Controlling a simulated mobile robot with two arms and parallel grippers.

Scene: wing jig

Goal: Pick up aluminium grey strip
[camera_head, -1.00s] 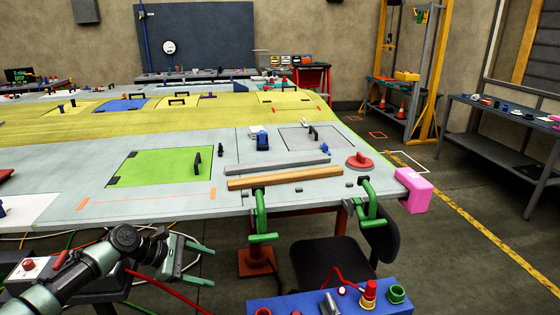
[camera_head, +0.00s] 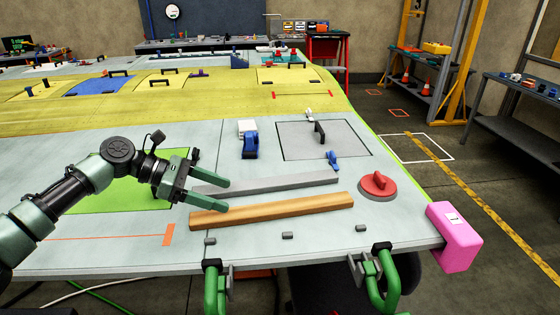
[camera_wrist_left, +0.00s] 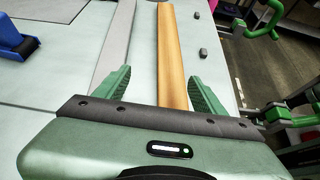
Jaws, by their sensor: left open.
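The aluminium grey strip (camera_head: 285,184) lies flat on the wing surface in the head view, just behind a wooden strip (camera_head: 275,210). In the left wrist view the grey strip (camera_wrist_left: 114,42) runs up the picture left of the wooden strip (camera_wrist_left: 172,55). My left gripper (camera_head: 228,194) is open with green fingers, near the left ends of both strips. In the left wrist view its fingertips (camera_wrist_left: 158,82) stand apart, with the wooden strip's end between them and the grey strip toward the left finger. Nothing is held. My right gripper is not in view.
A red suction-cup handle (camera_head: 378,186) stands right of the strips. A blue tool (camera_head: 249,145) and a grey panel with a black handle (camera_head: 320,133) lie behind them. Green clamps (camera_head: 385,280) grip the front edge, and a pink block (camera_head: 454,236) sits at the right corner.

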